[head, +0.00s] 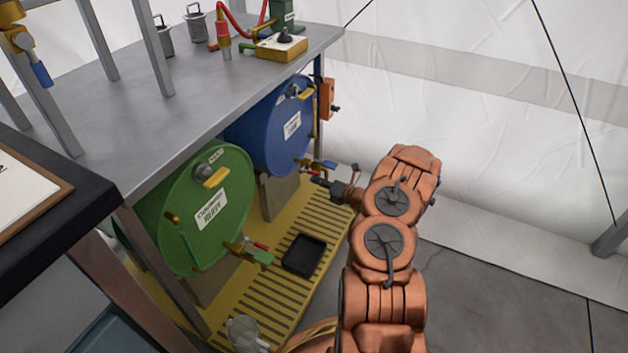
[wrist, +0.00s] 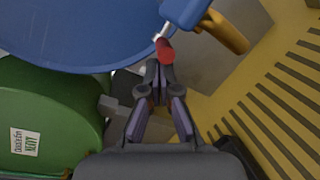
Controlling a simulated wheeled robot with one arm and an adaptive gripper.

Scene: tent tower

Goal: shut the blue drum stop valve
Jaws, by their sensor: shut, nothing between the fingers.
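The blue drum (head: 272,142) lies on its side under the grey shelf, its round end facing out. Its stop valve (head: 321,165) sits low on that end, with a blue body and a small red part beside it. In the wrist view the valve's blue body (wrist: 187,10) is at the top, with a red-tipped handle (wrist: 165,51) and a yellow spout (wrist: 228,33). My gripper (head: 318,181) is shut and empty just below the valve. In the wrist view its fingertips (wrist: 153,72) are just below the red tip; I cannot tell whether they touch it.
A green drum (head: 180,220) with its own valve (head: 248,252) stands nearer, left of my arm. A black tray (head: 304,254) and a metal cup (head: 245,335) are on the yellow slatted platform (head: 325,225). Open floor lies right of my arm.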

